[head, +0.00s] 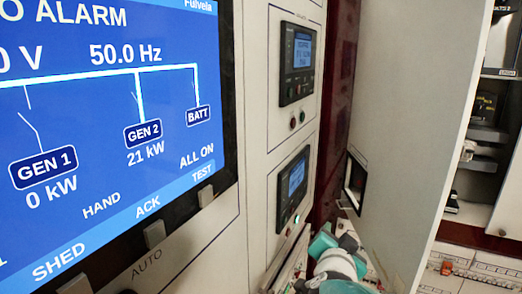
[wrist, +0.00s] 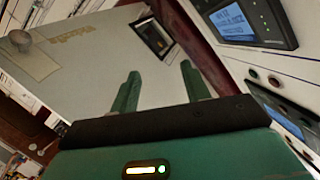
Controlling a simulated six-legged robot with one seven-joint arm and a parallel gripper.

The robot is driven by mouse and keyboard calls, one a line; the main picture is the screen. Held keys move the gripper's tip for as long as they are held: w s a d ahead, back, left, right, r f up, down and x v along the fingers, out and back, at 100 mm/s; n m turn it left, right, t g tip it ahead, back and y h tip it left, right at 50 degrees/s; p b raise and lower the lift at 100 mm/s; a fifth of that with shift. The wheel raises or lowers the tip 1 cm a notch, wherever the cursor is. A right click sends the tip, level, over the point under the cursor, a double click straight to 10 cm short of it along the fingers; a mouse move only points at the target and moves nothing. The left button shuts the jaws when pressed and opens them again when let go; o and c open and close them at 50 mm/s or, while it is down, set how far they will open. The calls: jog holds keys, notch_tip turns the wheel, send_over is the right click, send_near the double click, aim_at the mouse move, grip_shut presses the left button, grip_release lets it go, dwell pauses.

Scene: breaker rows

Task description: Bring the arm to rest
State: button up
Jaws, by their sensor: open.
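My gripper (wrist: 160,90) is in the lower middle of the wrist view, its two green fingers apart with nothing between them. Beyond the fingers is a pale cabinet door (wrist: 95,65) with a dark framed opening (wrist: 153,37). My arm, teal and white, shows at the bottom right of the head view, low in front of the same door (head: 410,130). The fingertips cannot be made out in the head view. Whether the gripper touches anything is not clear.
A large blue screen (head: 100,110) fills the left of the head view. Two small display modules (head: 297,62) and (head: 292,188) sit on the panel beside it. An open cabinet with shelves (head: 485,150) is at the far right. A module (wrist: 235,20) is close right of the fingers.

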jog(key=s+a+n+g+y, duration=0.1)
jog(key=s+a+n+y, duration=0.2)
jog(key=a+n+y, duration=0.2)
jog(key=s+d+f+n+g, duration=0.1)
jog(key=s+g, duration=0.3)
jog(key=s, duration=0.4)
jog(key=s+d+f+n+g, duration=0.2)
jog(key=s+f+n+g, duration=0.1)
jog(key=s, duration=0.6)
jog(key=shift+s+d+f+n+g, duration=0.15)
jog(key=shift+d+f+n+g, duration=0.15)
jog(key=shift+f+g, duration=0.15)
